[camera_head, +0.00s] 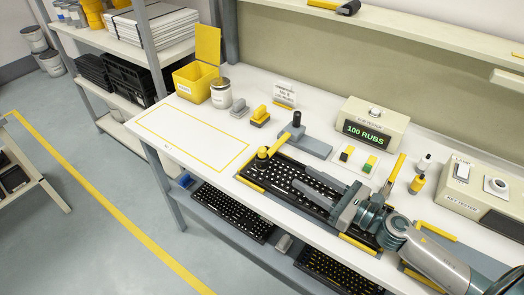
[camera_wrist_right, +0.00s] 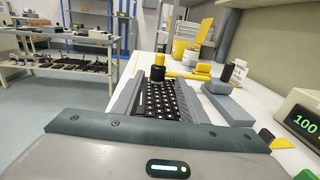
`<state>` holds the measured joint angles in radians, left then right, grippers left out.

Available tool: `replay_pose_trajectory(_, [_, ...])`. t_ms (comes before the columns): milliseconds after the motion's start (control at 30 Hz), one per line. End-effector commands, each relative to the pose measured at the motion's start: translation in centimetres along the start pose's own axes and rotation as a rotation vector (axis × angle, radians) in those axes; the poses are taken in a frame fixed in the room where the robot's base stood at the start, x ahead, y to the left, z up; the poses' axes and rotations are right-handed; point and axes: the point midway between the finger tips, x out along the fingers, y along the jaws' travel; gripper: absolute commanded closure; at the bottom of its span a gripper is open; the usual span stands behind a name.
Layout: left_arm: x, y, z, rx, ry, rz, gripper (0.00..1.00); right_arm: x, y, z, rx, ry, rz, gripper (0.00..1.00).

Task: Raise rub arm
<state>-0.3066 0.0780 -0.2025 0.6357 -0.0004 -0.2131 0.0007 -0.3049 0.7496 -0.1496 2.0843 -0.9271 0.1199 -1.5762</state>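The rub arm (camera_head: 280,143) is a yellow bar with a black upright knob (camera_head: 297,118) at its grey base end. Its round dark and yellow head (camera_head: 262,156) rests at the left end of the black keyboard (camera_head: 284,177). In the right wrist view the rub arm (camera_wrist_right: 190,75) lies across the far end of the keyboard, with its knob (camera_wrist_right: 228,72) at the right. My right gripper (camera_head: 300,178) is over the keyboard, fingers apart with nothing between them, short of the rub arm. The left gripper is not in view.
A tester box (camera_head: 372,128) reading "100 RUBS" stands behind the keyboard. Small colored buttons (camera_head: 357,158), bottles and another tester (camera_head: 484,187) are to the right. A yellow bin (camera_head: 196,82) and white can (camera_head: 221,94) stand back left. The outlined mat (camera_head: 190,135) is bare.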

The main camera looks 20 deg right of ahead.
Motion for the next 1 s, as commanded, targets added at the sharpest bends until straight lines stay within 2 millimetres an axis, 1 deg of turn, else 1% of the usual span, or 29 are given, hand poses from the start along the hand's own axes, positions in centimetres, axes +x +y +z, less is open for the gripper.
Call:
replay_pose_trajectory(267, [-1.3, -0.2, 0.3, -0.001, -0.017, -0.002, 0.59, 2.7, 0.0, 0.4, 0.0, -0.002, 0.0, 0.61])
replay_pose_trajectory(467, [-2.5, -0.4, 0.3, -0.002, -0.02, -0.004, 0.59, 5.4, 0.0, 0.5, 0.0, -0.002, 0.0, 0.61])
replay_pose_trajectory(667, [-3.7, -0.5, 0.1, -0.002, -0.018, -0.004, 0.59, 8.4, 0.0, 0.5, 0.0, -0.002, 0.0, 0.61])
replay_pose_trajectory(1000, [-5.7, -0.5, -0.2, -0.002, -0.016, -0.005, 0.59, 14.0, 0.0, 0.4, 0.001, -0.001, 0.0, 0.61])
